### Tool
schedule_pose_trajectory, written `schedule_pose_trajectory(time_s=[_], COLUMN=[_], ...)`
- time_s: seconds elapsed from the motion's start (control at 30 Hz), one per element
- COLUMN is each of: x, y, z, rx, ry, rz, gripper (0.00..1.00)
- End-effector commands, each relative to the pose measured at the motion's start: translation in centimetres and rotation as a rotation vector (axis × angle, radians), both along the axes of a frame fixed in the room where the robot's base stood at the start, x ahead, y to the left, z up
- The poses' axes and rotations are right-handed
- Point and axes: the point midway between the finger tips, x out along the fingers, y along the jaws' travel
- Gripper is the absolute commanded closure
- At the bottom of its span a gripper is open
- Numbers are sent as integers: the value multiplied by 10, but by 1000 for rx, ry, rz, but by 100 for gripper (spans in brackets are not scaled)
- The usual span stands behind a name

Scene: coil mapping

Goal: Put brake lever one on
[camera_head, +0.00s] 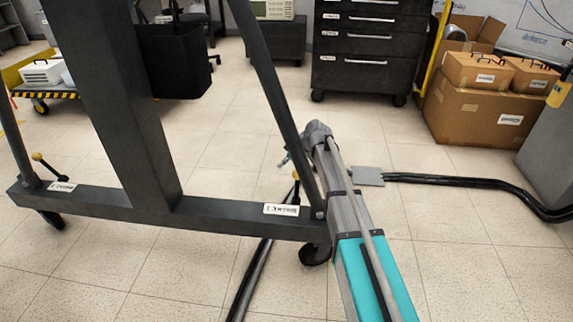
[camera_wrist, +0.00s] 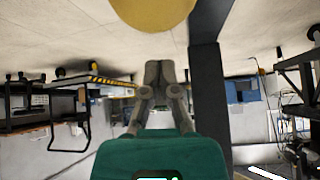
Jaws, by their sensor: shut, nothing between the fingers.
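A dark grey wheeled frame (camera_head: 100,203) stands on the floor with two small brake levers. The left lever (camera_head: 42,163) has a yellow knob and tilts up above the base beam. The right lever (camera_head: 296,187) shows a yellow knob beside the slanted strut, partly hidden by it. Labels sit near both, too small to read, so I cannot tell which is lever one. My gripper (camera_wrist: 160,68) is shut and empty. In the head view its fingers are mostly hidden near the right lever. In the wrist view a large yellow rounded knob (camera_wrist: 152,14) lies just beyond the fingertips, apparently apart from them.
A dark post (camera_wrist: 207,85) runs close beside my gripper in the wrist view. Black cables (camera_head: 460,182) and a floor plate (camera_head: 368,176) lie right of my arm. Cardboard boxes (camera_head: 482,118) and a drawer cabinet (camera_head: 365,75) stand behind. Open floor lies between.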

Motion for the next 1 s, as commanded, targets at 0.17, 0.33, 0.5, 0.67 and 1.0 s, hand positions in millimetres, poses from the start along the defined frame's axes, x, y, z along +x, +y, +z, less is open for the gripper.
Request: schedule_pose_trajectory(time_s=[0.17, 0.33, 0.5, 0.67, 1.0], x=[-6, -8, -9, -9, -9], y=[-23, -32, -34, -34, -40], z=[-8, -11, -11, -11, -10], rx=[-1, -1, -1, -1, 0], ry=[1, 0, 1, 0, 1], rz=[-2, -1, -1, 0, -1], gripper=[100, 100, 100, 100, 100])
